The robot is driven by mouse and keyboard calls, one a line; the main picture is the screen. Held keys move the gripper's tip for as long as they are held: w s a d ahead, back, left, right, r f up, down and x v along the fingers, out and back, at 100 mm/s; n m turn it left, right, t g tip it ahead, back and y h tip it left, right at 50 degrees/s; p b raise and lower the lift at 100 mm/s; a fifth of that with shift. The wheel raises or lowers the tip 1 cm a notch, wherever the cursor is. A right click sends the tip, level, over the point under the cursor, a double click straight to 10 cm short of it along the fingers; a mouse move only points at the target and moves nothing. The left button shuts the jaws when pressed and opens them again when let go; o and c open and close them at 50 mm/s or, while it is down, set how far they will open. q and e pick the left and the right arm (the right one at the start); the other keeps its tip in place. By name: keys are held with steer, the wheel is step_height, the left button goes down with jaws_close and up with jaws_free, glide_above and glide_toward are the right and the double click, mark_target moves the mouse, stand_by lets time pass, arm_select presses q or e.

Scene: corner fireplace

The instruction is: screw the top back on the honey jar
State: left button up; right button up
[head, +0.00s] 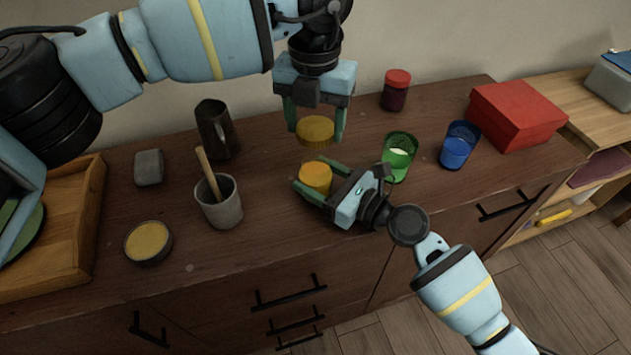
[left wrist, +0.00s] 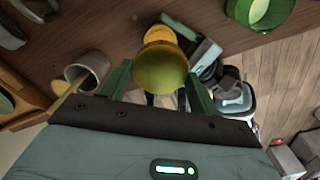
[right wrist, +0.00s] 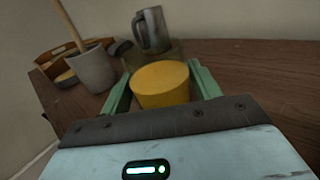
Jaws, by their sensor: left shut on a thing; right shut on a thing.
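The honey jar (head: 315,179) is a short amber-yellow cylinder on the dark wooden top. My right gripper (head: 320,176) is shut on it from the right side. The jar also fills the middle of the right wrist view (right wrist: 161,86), between the fingers. The jar's top (head: 315,130) is a round golden-yellow lid. My left gripper (head: 315,120) points down and is shut on the lid, holding it above the jar with a gap between. In the left wrist view the lid (left wrist: 161,69) covers part of the jar (left wrist: 160,34). The lid does not show in the right wrist view.
A grey cup (head: 220,208) with a wooden stick, a dark mug (head: 213,130) and a round yellow-topped tin (head: 148,243) stand to the left. A green glass (head: 398,158), a blue glass (head: 458,147), a red-lidded jar (head: 396,92) and a red box (head: 515,115) stand to the right.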

steer(key=c, duration=0.3)
arm_select(q)
glide_above(315, 170)
steer(key=shift+f, duration=2.5)
arm_select(e)
steer(key=shift+c, duration=0.2)
arm_select(q)
steer(key=shift+f, duration=0.1)
steer(key=shift+f, duration=0.75)
steer(key=shift+f, duration=0.6)
